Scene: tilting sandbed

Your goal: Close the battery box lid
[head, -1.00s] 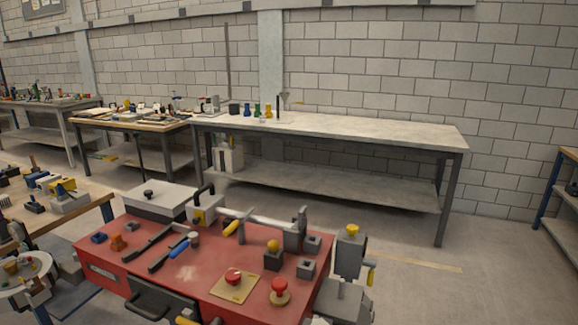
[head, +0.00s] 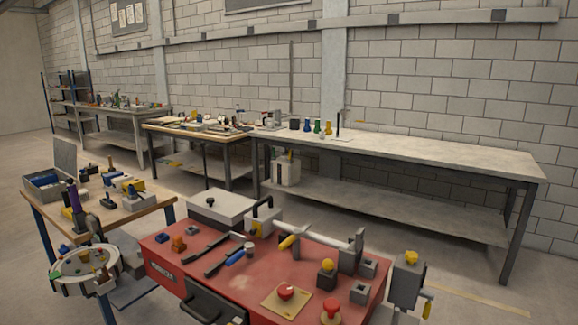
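An open grey box (head: 43,192) with blue things inside stands at the far left end of the wooden-topped table, in the head view. Its flat grey lid (head: 66,158) stands upright at the back of the box. No label is readable, so I cannot confirm that this is the battery box. A pale box (head: 222,212) with a dark knob on top, which looks closed, sits on the red bench. Neither of my grippers is in view.
A wooden-topped table (head: 139,211) carries several small parts and a purple-handled tool. A round pale tray (head: 112,262) is in front of it. The red bench (head: 240,285) holds tools, buttons and a clamp-like device. A long grey workbench (head: 440,155) lines the wall.

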